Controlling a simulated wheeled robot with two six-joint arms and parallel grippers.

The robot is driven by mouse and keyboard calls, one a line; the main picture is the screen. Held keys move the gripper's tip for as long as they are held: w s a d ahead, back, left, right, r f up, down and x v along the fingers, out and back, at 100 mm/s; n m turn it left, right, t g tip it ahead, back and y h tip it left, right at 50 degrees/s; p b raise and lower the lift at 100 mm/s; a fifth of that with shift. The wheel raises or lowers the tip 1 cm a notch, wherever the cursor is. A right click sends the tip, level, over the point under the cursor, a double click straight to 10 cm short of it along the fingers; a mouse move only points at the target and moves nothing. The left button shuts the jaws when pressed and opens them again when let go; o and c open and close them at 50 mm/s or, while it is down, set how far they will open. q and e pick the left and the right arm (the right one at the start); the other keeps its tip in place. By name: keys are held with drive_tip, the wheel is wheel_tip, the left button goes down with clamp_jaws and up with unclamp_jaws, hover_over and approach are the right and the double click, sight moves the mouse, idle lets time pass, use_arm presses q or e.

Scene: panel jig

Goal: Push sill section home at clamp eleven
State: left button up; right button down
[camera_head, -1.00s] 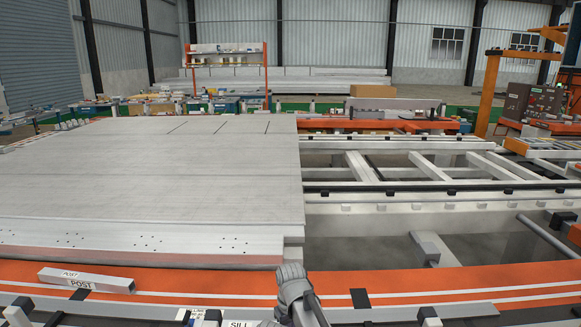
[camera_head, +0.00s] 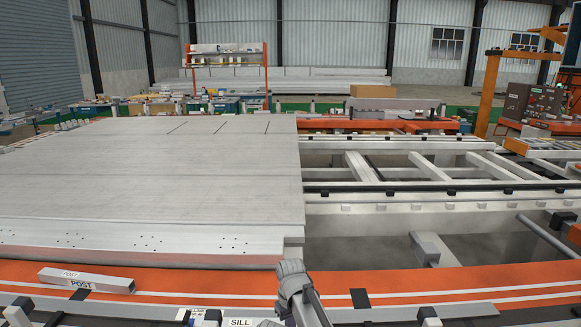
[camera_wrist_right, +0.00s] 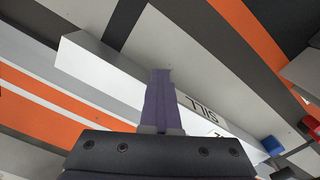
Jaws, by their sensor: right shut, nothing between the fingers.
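The sill section (camera_wrist_right: 105,78) is a pale bar with a black "SILL" label, running diagonally across the right wrist view. In the head view only its labelled part (camera_head: 240,322) shows at the bottom edge. My right gripper (camera_wrist_right: 161,74) is shut and empty, its purple fingers together and lying across the bar beside the label in the wrist view. I cannot tell whether they touch it. In the head view my right wrist shows at the bottom middle, with the fingertips out of clear sight. My left gripper is not in view. No clamp number is readable.
A bar labelled "POST" (camera_head: 85,281) lies on the orange strip (camera_head: 420,283) at the left. A large pale panel (camera_head: 150,180) covers the left of the jig. Open frame bars (camera_head: 362,167) lie at the right. A blue block (camera_wrist_right: 271,145) stands near the sill in the wrist view.

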drive_tip(key=shift+w, duration=0.25)
drive_tip(key=shift+s, duration=0.2)
drive_tip(key=shift+s, duration=0.85)
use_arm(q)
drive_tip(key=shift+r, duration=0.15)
use_arm(e)
drive_tip(key=shift+r, duration=0.15)
use_arm(q)
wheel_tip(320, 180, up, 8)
drive_tip(key=p, duration=0.8)
use_arm(e)
wheel_tip(320, 180, up, 8)
